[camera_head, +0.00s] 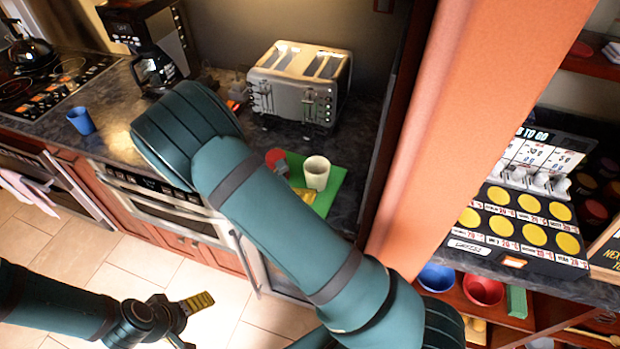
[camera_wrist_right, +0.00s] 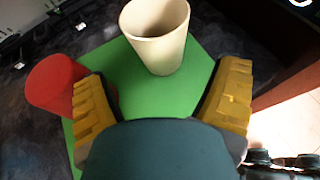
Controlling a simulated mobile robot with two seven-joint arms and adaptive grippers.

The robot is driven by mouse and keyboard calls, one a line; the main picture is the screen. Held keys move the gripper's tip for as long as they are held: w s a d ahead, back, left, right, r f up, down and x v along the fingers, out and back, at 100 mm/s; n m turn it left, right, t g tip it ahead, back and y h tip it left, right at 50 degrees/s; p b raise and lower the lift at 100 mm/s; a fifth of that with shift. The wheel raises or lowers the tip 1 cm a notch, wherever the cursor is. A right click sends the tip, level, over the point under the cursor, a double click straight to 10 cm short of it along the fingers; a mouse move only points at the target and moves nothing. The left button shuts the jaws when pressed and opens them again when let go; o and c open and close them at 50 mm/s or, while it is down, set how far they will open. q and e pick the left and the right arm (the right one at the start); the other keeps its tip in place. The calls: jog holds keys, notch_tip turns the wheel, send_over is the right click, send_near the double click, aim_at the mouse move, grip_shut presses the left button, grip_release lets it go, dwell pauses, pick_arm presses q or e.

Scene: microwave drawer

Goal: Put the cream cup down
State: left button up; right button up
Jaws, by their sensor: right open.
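The cream cup (camera_head: 316,174) stands upright on the green board (camera_head: 331,194) on the dark counter. In the right wrist view the cream cup (camera_wrist_right: 157,45) is just beyond the fingertips, with its base on the green board (camera_wrist_right: 150,98). My right gripper (camera_wrist_right: 163,82) is open and empty, its yellow fingers wide apart, low over the board and apart from the cup. In the head view my right arm hides most of this gripper; one yellow finger shows beside the cup. My left gripper (camera_head: 188,322) is open and empty, low over the floor.
A red cup (camera_wrist_right: 57,84) is close by the left finger in the wrist view. A silver toaster (camera_head: 300,82) stands behind the board. A coffee maker (camera_head: 150,45) and a blue cup (camera_head: 81,121) are farther left. An orange-red upright panel (camera_head: 470,110) bounds the counter on the right.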

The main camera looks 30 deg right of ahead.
jog(key=shift+v, duration=2.8)
